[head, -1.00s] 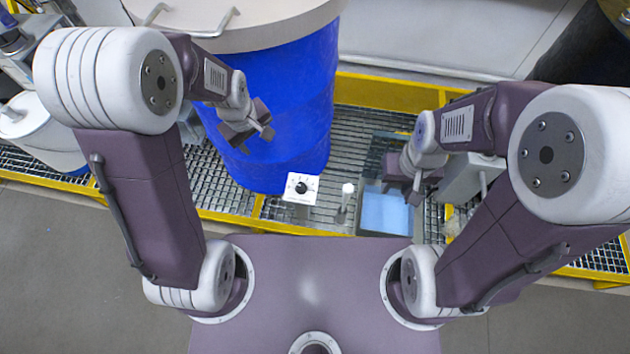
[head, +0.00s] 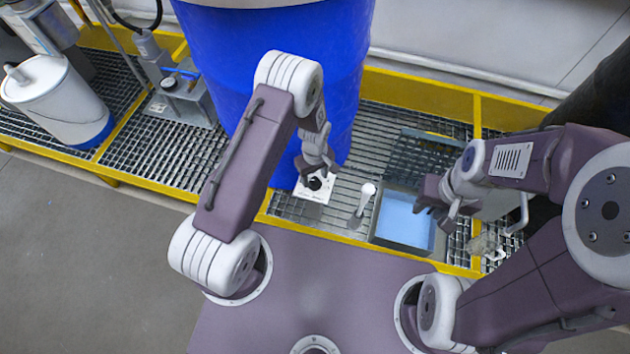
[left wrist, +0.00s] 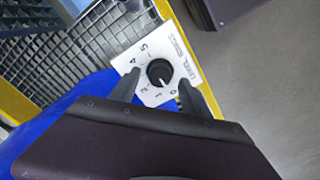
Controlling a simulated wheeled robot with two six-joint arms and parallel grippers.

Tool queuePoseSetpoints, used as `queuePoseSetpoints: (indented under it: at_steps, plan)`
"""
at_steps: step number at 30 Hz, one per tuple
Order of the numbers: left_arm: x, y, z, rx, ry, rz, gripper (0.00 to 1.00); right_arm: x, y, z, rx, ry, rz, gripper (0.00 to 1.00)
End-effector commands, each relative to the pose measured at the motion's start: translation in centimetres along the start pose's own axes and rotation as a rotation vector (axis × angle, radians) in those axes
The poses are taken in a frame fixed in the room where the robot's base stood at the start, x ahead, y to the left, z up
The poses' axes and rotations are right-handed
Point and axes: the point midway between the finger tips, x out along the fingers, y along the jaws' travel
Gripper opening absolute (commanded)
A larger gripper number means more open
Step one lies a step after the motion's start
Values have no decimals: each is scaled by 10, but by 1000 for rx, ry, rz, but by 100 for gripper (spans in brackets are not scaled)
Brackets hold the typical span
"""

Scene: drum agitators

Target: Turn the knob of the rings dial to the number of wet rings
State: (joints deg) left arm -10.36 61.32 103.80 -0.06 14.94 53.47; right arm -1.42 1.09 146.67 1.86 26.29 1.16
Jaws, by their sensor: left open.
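The rings dial (head: 318,197) is a white plate with a black knob (left wrist: 160,72), at the foot of the blue drum. In the left wrist view the plate (left wrist: 182,62) carries printed numbers around the knob, from 0 to 5, some covered by a finger. The knob's white mark points to the low-number side, near 0 or 1; I cannot tell which exactly. My left gripper (head: 318,172) is open over the dial, one finger on each side of the knob; contact is unclear. My right gripper (head: 436,206) looks open and empty by the blue-bottomed tray. I cannot make out wet rings.
The blue drum (head: 262,62) stands behind the dial. A white-topped post (head: 366,192) and the tray (head: 437,247) are right of it, on the yellow-framed grating (head: 430,97). A white canister (head: 62,100) and a grey device (head: 186,103) stand left.

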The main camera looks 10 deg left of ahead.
Motion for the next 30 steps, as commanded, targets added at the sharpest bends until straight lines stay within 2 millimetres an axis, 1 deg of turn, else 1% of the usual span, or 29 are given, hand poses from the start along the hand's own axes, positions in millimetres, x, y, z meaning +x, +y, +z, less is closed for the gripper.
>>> queuePoseSetpoints:
  at_steps: [1,4,13,14,15,17,18,19,26,30]
  plan:
    - [10,0,0,0,0,0,55,4,0,0,0,0,0,34]
    - [19,0,0,0,0,0,55,6,0,1,0,0,0,34]
    - [21,0,0,0,1,1,55,6,0,1,0,0,0,34]
    - [21,0,0,0,1,1,47,6,0,1,0,0,0,34]
    - [21,0,0,0,1,1,36,6,0,1,0,0,0,34]
    - [21,0,0,0,1,1,19,6,0,1,0,0,0,34]
    - [21,0,0,0,1,1,8,6,0,1,0,0,0,34]
    - [21,0,0,0,1,1,0,6,0,1,0,0,0,34]
    - [21,0,0,13,1,1,0,5,0,0,0,0,0,34]
    - [20,0,0,59,0,0,0,3,0,0,0,0,0,34]
